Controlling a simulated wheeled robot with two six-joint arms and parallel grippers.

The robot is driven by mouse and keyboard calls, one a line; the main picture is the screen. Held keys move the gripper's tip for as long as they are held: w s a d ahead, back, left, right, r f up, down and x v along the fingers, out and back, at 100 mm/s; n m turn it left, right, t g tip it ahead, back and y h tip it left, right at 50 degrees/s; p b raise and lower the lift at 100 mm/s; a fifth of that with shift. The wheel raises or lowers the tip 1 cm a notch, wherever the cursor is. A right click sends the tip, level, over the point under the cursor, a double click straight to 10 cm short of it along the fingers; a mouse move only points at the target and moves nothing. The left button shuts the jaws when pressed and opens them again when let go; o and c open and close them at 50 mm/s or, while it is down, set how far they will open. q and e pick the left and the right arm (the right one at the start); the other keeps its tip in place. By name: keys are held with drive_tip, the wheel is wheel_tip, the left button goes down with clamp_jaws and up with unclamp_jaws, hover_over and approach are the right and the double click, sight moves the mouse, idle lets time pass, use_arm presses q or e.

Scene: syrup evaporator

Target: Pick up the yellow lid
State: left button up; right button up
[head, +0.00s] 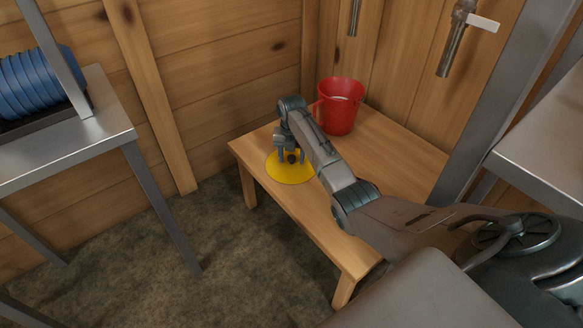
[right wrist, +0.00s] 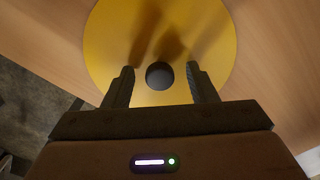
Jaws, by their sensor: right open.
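The yellow lid (head: 287,174) is a flat round disc lying on the low wooden table near its left corner. In the right wrist view the lid (right wrist: 110,48) has a dark round knob (right wrist: 159,75) at its middle. My right gripper (head: 291,160) is over the lid, pointing down. In the right wrist view my right gripper (right wrist: 161,84) is open, with one finger on each side of the knob and a gap on both sides. I cannot tell how far the fingertips are above the lid. My left gripper is not in view.
A red bucket (head: 340,108) stands on the wooden table (head: 400,152) behind my right arm. A metal table (head: 70,135) with a blue ribbed object (head: 38,80) is at the left. A metal surface (head: 545,150) is at the right. Metal taps or pipes (head: 452,42) hang by the wall.

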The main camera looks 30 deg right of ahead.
drive_tip(key=shift+r, duration=0.1)
drive_tip(key=c, duration=1.1)
